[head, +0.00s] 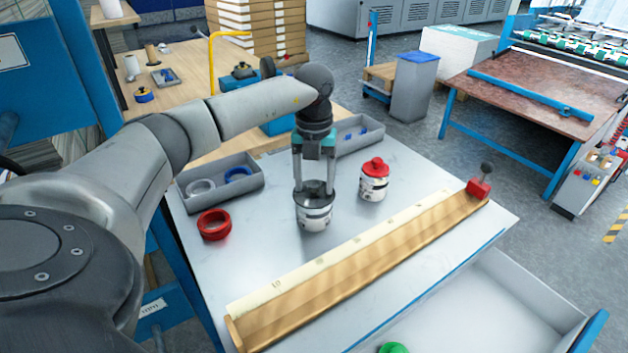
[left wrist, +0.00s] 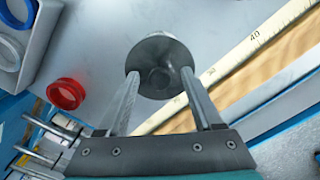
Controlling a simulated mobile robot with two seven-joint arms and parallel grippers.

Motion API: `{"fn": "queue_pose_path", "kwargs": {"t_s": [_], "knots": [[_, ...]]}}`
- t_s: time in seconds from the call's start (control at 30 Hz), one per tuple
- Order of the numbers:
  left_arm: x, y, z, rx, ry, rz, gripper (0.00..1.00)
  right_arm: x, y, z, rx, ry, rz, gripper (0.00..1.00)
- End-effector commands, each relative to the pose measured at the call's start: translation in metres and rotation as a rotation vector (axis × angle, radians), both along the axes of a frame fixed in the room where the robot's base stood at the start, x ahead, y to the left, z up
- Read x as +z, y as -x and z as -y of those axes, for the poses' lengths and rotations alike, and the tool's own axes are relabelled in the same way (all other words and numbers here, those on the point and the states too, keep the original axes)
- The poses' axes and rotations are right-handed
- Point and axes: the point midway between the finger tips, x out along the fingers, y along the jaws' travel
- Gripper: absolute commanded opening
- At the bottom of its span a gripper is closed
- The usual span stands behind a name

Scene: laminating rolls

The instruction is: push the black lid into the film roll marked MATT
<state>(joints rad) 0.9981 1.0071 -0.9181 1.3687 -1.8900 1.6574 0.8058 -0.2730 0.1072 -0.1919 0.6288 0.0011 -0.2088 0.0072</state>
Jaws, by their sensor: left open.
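A white film roll (head: 314,217) with dark print stands upright on the grey bench top; I cannot read its marking. A dark grey round top, seemingly the black lid (head: 314,188), shows at its upper end between my fingers. In the left wrist view the lid (left wrist: 158,68) is a grey disc; how deep it sits in the roll is unclear. My left gripper (head: 314,192) points straight down with its fingers apart, one on each side of the lid. In the left wrist view the fingertips (left wrist: 160,73) lie at the disc's edges. My right gripper is out of view.
Another roll with a red lid (head: 374,178) stands close on the right. A red ring (head: 214,224) and a grey tray with rings (head: 254,180) lie left. A wooden ruler trough (head: 360,268) crosses the front. A green object (head: 394,348) lies in the open drawer.

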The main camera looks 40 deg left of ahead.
Motion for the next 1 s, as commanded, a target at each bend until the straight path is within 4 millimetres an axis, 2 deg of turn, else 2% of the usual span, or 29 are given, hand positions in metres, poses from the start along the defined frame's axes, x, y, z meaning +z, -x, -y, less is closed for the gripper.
{"fn": "queue_pose_path", "kwargs": {"t_s": [0.2, 0.33, 0.57, 0.8, 1.0], "knots": [[0.003, 0.000, 0.000, 0.000, 0.000, 0.001, 0.67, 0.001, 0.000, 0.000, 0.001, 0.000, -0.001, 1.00], [0.016, -0.001, 0.000, 0.000, 0.000, 0.004, 0.67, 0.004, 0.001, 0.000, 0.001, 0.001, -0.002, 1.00], [0.068, -0.001, 0.000, 0.000, 0.001, 0.006, 0.67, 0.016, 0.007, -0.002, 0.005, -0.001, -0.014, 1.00], [0.122, -0.001, 0.000, 0.001, 0.000, 0.005, 0.67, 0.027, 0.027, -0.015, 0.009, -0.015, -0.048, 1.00], [0.147, -0.001, 0.000, 0.000, 0.000, 0.001, 0.67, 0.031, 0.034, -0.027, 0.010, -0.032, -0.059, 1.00]]}}
